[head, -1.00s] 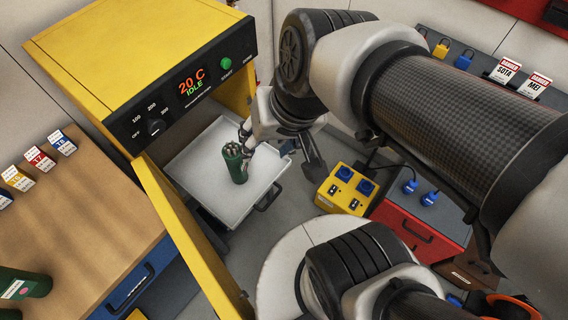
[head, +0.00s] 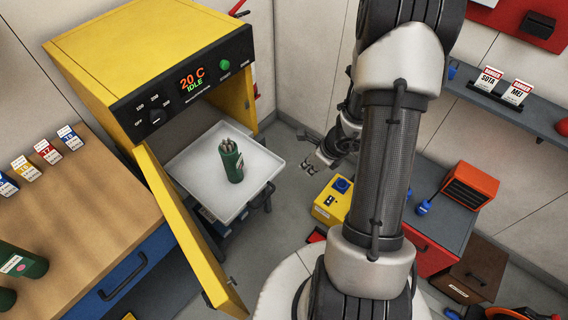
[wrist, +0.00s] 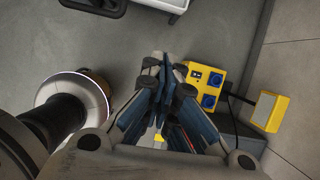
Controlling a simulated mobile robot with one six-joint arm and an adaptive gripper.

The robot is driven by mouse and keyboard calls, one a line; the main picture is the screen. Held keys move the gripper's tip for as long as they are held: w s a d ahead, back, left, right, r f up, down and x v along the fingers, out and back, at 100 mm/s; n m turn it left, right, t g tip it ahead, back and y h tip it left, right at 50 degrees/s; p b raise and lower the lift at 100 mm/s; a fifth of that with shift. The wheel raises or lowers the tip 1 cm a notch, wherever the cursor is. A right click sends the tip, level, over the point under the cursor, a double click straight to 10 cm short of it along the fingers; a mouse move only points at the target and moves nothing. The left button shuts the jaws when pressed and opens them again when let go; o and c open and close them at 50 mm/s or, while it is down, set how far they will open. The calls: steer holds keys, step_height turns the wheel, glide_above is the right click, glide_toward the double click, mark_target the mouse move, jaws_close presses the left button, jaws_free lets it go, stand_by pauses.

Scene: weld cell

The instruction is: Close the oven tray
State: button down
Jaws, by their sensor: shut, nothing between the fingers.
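The yellow oven (head: 150,50) stands at the left with its display reading 20 C IDLE. Its yellow door (head: 190,235) hangs open toward me. The white oven tray (head: 205,148) is pulled out in front of the opening, with a dark handle (head: 265,197) on its front edge. A tray corner shows at that view's top edge.
A yellow socket box (head: 328,207) sits right of the tray, near my gripper. A wooden-topped bench (head: 75,200) with tags and green canisters is at the left. A red cabinet (head: 425,255) stands at the right. Grey floor (head: 285,165) is free between tray and socket box.

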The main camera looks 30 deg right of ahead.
steer(key=w+a+f+b, duration=0.2)
steer(key=w+f+b, duration=0.1)
steer(key=w+f, duration=0.4)
step_height(320, 180, down, 3)
steer(key=shift+a+b, duration=0.2)
steer(key=shift+b, duration=0.15)
